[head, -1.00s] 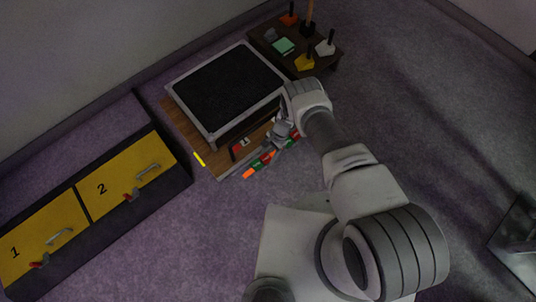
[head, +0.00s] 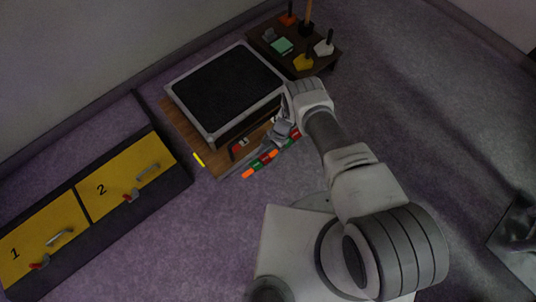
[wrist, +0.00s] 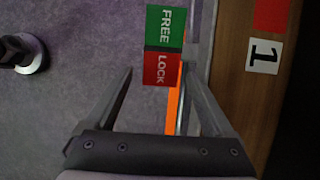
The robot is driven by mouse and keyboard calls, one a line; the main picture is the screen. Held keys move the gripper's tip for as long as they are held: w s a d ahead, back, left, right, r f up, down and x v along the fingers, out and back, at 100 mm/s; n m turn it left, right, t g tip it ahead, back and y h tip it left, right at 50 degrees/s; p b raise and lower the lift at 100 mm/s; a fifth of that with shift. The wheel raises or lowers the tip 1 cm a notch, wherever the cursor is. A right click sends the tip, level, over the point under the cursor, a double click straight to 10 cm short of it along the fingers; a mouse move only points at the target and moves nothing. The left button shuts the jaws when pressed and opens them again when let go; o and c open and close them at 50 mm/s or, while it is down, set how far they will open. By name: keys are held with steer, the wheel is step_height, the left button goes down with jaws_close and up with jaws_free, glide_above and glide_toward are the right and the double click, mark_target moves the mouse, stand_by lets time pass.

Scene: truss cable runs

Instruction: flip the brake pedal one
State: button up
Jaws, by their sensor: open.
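In the wrist view an orange bar (wrist: 172,112), which looks like brake pedal one, runs beside the wooden edge. A label with a green FREE half (wrist: 165,26) and a red LOCK half (wrist: 161,69) lies just left of its upper end. The bar lies on the LOCK side. My gripper (wrist: 157,72) is open and empty. Its left finger is over the floor. Its right finger is close to the bar's right side; I cannot tell whether they touch. In the head view my gripper (head: 274,138) is at the wooden platform's front edge, partly hiding the coloured row there.
A tag with 1 (wrist: 262,56) is on the wood. A black-topped box (head: 228,90) stands on the wooden platform (head: 186,124). A low brown table (head: 326,62) with small pegged pieces is behind. Yellow drawers 1 (head: 30,235) and 2 (head: 110,190) are left. The floor in front is clear.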

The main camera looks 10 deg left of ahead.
steer(key=p+v, duration=0.5)
steer(key=v, duration=1.1)
steer(key=shift+r, duration=0.4)
steer(key=shift+d, duration=0.1)
